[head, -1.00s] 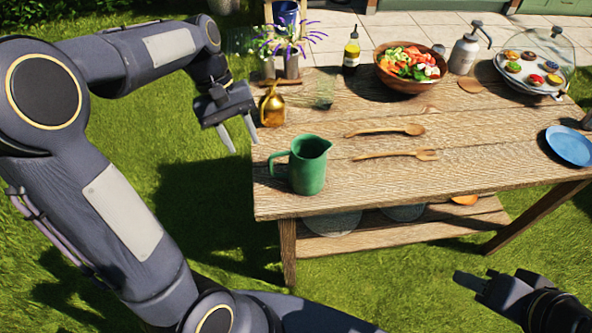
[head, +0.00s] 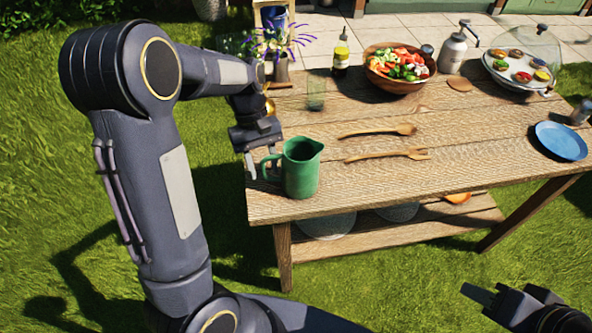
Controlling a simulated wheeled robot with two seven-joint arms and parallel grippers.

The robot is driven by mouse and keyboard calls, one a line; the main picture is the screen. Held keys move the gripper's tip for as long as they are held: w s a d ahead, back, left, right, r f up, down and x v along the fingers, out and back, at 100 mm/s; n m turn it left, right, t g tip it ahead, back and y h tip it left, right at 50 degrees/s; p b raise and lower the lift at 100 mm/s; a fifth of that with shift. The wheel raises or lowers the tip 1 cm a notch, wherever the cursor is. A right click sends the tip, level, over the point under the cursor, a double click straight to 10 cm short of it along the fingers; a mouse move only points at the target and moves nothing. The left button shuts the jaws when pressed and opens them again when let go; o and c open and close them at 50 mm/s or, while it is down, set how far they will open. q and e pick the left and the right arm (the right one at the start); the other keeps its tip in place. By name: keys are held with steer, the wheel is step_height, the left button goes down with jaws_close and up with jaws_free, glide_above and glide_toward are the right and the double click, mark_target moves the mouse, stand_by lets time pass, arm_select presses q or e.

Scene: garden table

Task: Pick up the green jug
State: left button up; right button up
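The green jug (head: 303,170) stands upright near the front left corner of the wooden table (head: 400,180). Its handle points left. My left gripper (head: 264,168) is at the handle, with its fingers spread apart and pointing down. One finger is just left of the handle. The other is partly hidden near the jug, so I cannot tell whether it touches. My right gripper (head: 477,294) is low at the right, over the grass and away from the table. Its finger gap is not clear.
A clear glass (head: 316,92) stands behind the jug. A gold item (head: 270,106) is mostly hidden behind my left arm. A wooden spoon (head: 378,131) and fork (head: 388,155) lie right of the jug. A salad bowl (head: 375,82) and blue plate (head: 561,141) are farther away.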

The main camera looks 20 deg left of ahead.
arm_select(q)
jaws_close()
steer(key=shift+r, duration=0.25)
stand_by(0.5)
